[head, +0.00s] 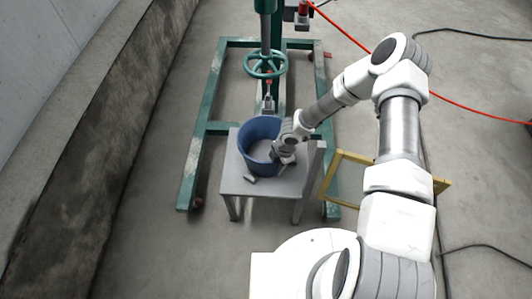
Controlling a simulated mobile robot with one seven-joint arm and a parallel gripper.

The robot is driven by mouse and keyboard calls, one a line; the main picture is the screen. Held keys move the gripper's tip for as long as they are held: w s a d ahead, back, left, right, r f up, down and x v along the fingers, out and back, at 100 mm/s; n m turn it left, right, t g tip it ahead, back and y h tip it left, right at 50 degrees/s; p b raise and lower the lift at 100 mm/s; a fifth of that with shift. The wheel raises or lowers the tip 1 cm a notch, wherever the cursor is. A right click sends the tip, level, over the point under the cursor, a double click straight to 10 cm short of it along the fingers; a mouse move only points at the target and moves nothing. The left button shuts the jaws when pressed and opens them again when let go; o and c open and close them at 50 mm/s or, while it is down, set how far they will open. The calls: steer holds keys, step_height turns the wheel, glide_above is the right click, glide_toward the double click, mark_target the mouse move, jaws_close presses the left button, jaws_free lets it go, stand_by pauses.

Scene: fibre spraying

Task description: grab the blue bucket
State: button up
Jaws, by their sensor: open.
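The blue bucket (246,157) stands upright on a small grey table (235,187) in the middle of the head view. It looks empty inside. My arm reaches in from the right, and my gripper (279,156) is at the right side of the bucket's rim. The gripper is open. The wrist hides part of the bucket's right wall, and I cannot tell whether the fingers straddle the rim or touch it.
A green wheeled frame (212,105) with a handwheel (265,64) stands behind and around the table. A yellow frame (345,156) is right of the table. A red hose (460,103) and black cables cross the floor at right. A low concrete ledge runs along the left.

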steer(key=shift+f, duration=0.5)
steer(key=shift+w, duration=0.1)
jaws_close()
stand_by(0.9)
steer(key=shift+w+r, duration=0.1)
